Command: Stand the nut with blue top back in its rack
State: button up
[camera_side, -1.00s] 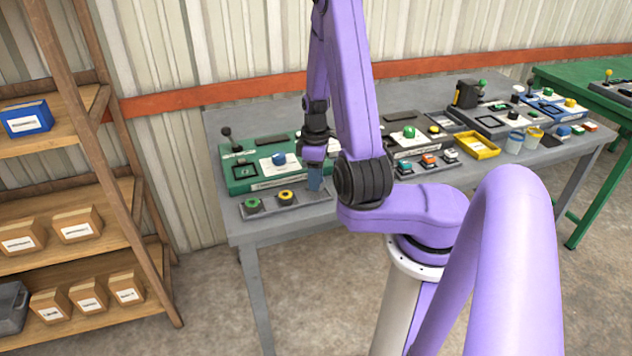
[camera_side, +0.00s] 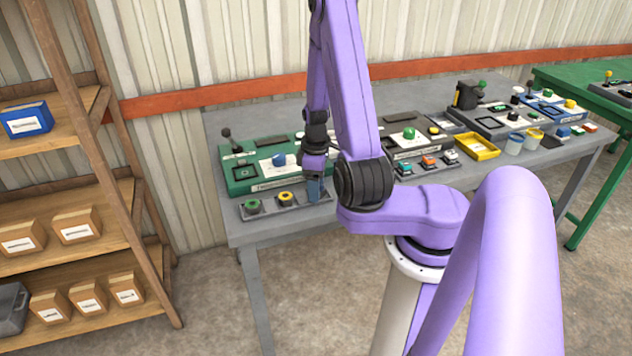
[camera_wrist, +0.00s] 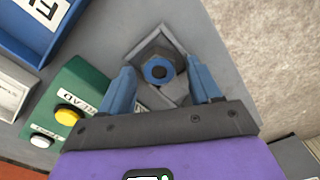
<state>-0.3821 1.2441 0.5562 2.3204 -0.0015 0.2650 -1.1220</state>
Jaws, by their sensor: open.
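The nut with blue top (camera_wrist: 158,71) shows in the wrist view as a dark nut with a blue ring around a dark hole. It appears to sit in a square grey cell of the rack (camera_wrist: 140,44). My gripper (camera_wrist: 162,84) is open, with one blue finger on each side of the nut. Contact cannot be told. In the side view, my gripper (camera_side: 314,190) is low over the right end of the grey rack (camera_side: 268,205), hiding the blue-topped nut. A green-topped nut (camera_side: 253,205) and a yellow-topped nut (camera_side: 286,197) stand in the rack's other places.
A green panel (camera_side: 240,182) with a blue knob and a lever stands behind the rack. A yellow tray (camera_side: 477,146) and cups (camera_side: 515,142) are farther right. In the wrist view, a green box (camera_wrist: 75,90) with yellow and white buttons lies left of my fingers.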

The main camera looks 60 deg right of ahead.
jog(key=shift+r, duration=0.1)
notch_tip(320, 180, up, 12)
jog(key=w+a+r+n, duration=0.2)
jog(key=a+n, duration=0.1)
jog(key=a, duration=0.4)
jog(key=w+a+r+n, duration=0.1)
jog(key=w+a+n, duration=0.1)
jog(key=a, duration=0.6)
jog(key=s+a+r+n, duration=0.1)
jog(key=s+a+n, duration=0.1)
jog(key=s, duration=0.7)
jog(key=s+a+n, duration=0.2)
jog(key=s+a, duration=0.2)
jog(key=s, duration=0.4)
jog(key=shift+s+r+n, duration=0.3)
jog(key=shift+s+r, duration=0.05)
jog(key=shift+s, duration=0.05)
